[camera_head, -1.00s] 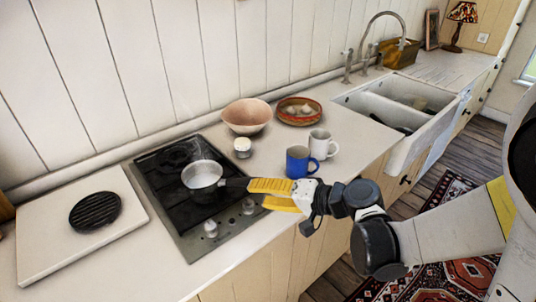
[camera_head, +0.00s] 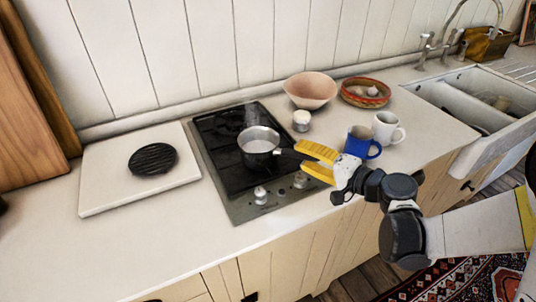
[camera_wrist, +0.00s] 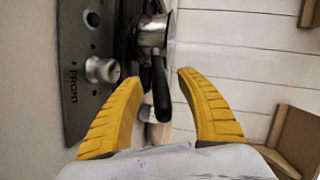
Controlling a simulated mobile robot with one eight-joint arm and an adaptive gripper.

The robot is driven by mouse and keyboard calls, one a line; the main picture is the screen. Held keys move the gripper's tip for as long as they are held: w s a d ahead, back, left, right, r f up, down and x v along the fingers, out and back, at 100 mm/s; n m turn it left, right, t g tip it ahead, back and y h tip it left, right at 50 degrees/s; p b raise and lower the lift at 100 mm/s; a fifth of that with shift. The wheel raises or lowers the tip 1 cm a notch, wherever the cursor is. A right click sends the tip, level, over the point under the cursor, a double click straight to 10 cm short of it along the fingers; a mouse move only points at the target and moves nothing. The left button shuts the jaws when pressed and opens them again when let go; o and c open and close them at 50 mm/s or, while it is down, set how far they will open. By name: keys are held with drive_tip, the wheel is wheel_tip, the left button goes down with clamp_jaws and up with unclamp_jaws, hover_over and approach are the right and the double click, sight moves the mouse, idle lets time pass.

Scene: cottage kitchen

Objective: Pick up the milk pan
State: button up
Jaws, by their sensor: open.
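The milk pan (camera_head: 259,141) is a small silver pan with a dark handle. It sits on the black hob, its handle pointing right toward my gripper. My gripper (camera_head: 308,160) has yellow fingers and is open at the handle's end. In the wrist view the pan (camera_wrist: 153,32) is at the top centre, and its black handle (camera_wrist: 160,88) reaches down between the two spread fingers of my gripper (camera_wrist: 158,78). The fingers look apart from the handle on both sides.
The hob (camera_head: 232,205) has knobs at its front edge. A blue mug (camera_head: 361,146), a white mug (camera_head: 386,128), a small white-topped jar (camera_head: 301,121), a pink bowl (camera_head: 311,90) and a patterned bowl (camera_head: 365,92) stand to the right. A white board (camera_head: 110,175) with a dark round trivet (camera_head: 152,159) lies left.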

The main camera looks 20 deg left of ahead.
drive_tip(key=shift+x, duration=1)
drive_tip(key=shift+d, duration=0.15)
drive_tip(key=shift+c, duration=0.2)
clamp_jaws()
drive_tip(key=shift+r, duration=0.15)
